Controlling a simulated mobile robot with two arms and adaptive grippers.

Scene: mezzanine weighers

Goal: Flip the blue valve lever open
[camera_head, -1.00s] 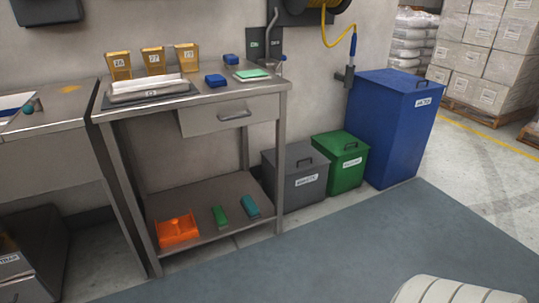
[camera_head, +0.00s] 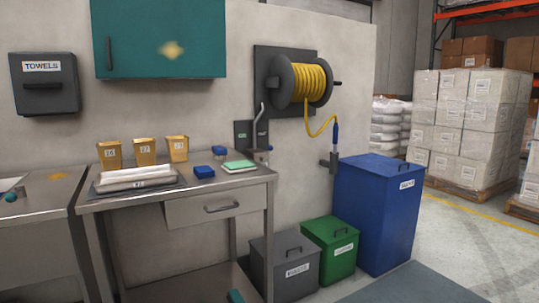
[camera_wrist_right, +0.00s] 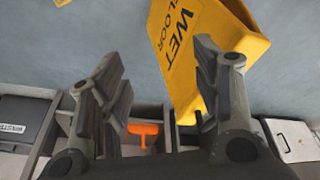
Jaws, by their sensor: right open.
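In the head view a grey bent pipe (camera_head: 259,118) with a dark plate (camera_head: 243,135) is on the wall behind the right end of the steel table. A small bluish piece (camera_head: 268,149) sits at its lower end; it is too small to tell if this is the valve lever or how it is turned. My right gripper (camera_wrist_right: 157,55) shows only in the right wrist view, fingers apart, nothing held between them. No valve shows there. My left gripper is not in view.
A hose reel (camera_head: 300,82) with yellow hose and blue nozzle (camera_head: 335,134) is right of the pipe. The steel table (camera_head: 240,187) and grey, green and blue bins (camera_head: 378,215) stand below. A yellow wet-floor sign (camera_wrist_right: 205,40) is close beyond my right gripper.

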